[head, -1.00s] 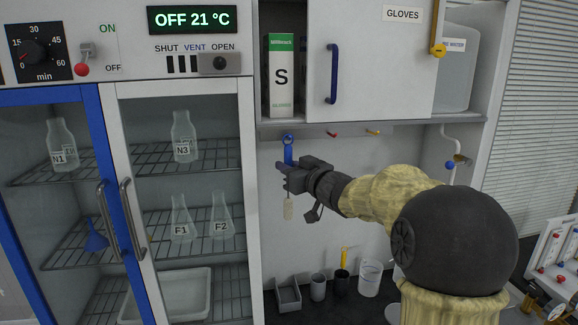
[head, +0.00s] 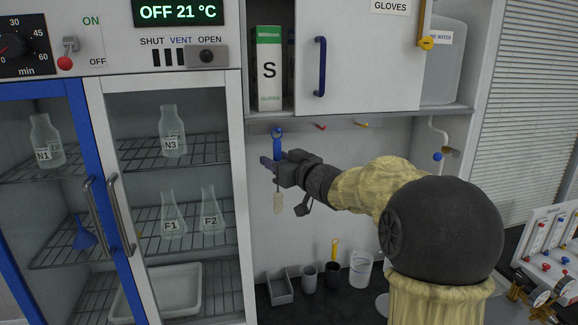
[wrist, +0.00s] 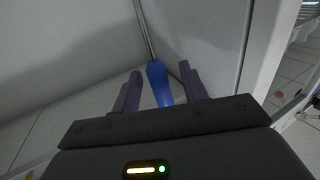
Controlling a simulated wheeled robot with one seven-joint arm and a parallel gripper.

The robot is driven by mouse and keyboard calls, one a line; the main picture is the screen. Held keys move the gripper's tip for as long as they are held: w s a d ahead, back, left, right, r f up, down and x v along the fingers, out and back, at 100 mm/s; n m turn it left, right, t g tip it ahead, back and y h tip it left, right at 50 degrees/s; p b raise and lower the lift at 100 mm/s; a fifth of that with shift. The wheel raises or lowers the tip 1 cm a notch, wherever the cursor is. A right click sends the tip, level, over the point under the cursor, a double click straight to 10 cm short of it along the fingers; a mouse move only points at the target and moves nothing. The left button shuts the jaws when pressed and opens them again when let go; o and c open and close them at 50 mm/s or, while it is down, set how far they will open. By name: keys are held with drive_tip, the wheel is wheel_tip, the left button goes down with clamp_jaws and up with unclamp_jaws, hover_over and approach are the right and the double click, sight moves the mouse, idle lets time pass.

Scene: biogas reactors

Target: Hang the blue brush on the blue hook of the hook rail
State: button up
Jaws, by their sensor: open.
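The blue brush hangs upright below the cabinet, with its blue handle (head: 277,143) at the top and its pale bristle head (head: 278,203) at the bottom. The handle's top is at the blue hook at the left of the hook rail; I cannot tell the hook itself apart from the handle. My gripper (head: 270,162) is at the lower part of the handle and hides some of it. In the wrist view, the blue handle (wrist: 159,84) stands between the two spread fingers of my gripper (wrist: 160,85), with gaps beside it.
A red hook (head: 320,127) and a yellow hook (head: 361,124) are to the right on the rail. A glass-fronted cabinet (head: 237,200) stands close on the left. Cups and a beaker (head: 360,268) stand on the dark counter below. The wall cabinet (head: 370,60) is above.

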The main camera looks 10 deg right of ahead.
drive_tip(key=b+v, duration=0.4)
drive_tip(key=v, duration=1.3)
drive_tip(key=shift+s, duration=0.15)
drive_tip(key=shift+f, duration=0.1)
wheel_tip(320, 180, down, 21)
drive_tip(key=m+g+h, duration=0.5)
drive_tip(key=m+h, duration=0.1)
drive_tip(key=h, duration=0.2)
drive_tip(key=s+a+f+g, duration=0.3)
drive_tip(key=s+f+g, duration=0.1)
drive_tip(key=s+f, duration=0.3)
drive_tip(key=s+a+f+n+g, duration=0.1)
drive_tip(key=s+a+f+g, duration=0.3)
drive_tip(key=s+f, duration=0.3)
drive_tip(key=s, duration=0.2)
drive_tip(key=shift+s+g+y, duration=0.25)
drive_tip(key=shift+g+y, duration=0.05)
drive_tip(key=shift+g, duration=0.1)
